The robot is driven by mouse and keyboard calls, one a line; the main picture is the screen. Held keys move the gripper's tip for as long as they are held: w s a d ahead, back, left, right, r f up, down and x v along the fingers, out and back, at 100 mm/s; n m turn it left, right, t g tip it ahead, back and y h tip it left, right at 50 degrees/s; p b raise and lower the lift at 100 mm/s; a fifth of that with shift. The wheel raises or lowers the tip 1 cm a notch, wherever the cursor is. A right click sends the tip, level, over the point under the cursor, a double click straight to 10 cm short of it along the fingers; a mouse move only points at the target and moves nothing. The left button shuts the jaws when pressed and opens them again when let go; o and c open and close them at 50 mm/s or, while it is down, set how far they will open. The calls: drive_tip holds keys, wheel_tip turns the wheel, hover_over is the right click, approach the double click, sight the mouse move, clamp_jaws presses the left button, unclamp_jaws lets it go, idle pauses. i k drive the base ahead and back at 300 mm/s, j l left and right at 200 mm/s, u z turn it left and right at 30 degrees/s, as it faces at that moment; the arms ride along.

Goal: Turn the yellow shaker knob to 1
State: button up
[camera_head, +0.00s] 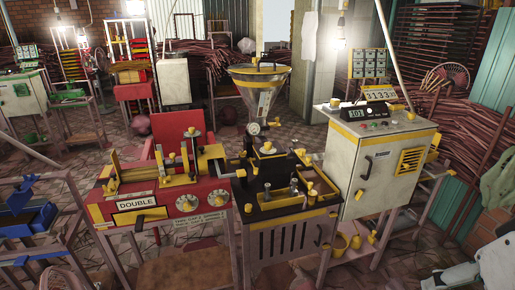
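No knob can be read as the shaker knob by a label. The red extruder bench (160,214) has two round white dials (187,203) on its front, with too little detail to read their settings. Small yellow knobs show on the dark middle machine (290,232), among them a knob at its front left corner (248,208). The pale control cabinet (375,165) has a yellow knob (411,116) on its top panel. White parts at the bottom right corner look like my arm. No gripper fingers can be made out there, well apart from the machines.
A metal funnel (259,78) stands above the middle machine. A digital display (378,95) sits on the cabinet. A blue machine (30,220) is at left. Stick bundles crowd the right side. Some floor is clear at lower right.

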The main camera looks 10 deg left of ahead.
sight(188, 205)
drive_tip(key=u, duration=1.2)
